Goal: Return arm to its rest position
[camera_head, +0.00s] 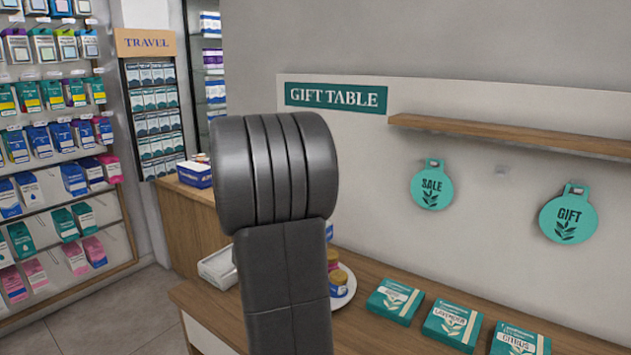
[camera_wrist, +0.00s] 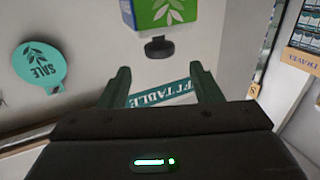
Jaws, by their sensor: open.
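My gripper (camera_wrist: 160,80) shows in the wrist view with its two dark green fingers spread wide apart. Nothing sits between the fingertips, and the wall with the gift table sign (camera_wrist: 160,93) shows behind them. In the head view my arm stands upright in the middle and hides part of the counter; the gripper itself cannot be made out there.
The wooden counter (camera_head: 372,338) holds several teal boxes (camera_head: 452,325) and a white plate (camera_head: 343,296) with jars, partly hidden by my arm. A shelf (camera_head: 510,135) and teal SALE (camera_head: 431,185) and GIFT (camera_head: 569,214) tags are on the wall. A green-and-blue box (camera_wrist: 158,14) shows in the wrist view.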

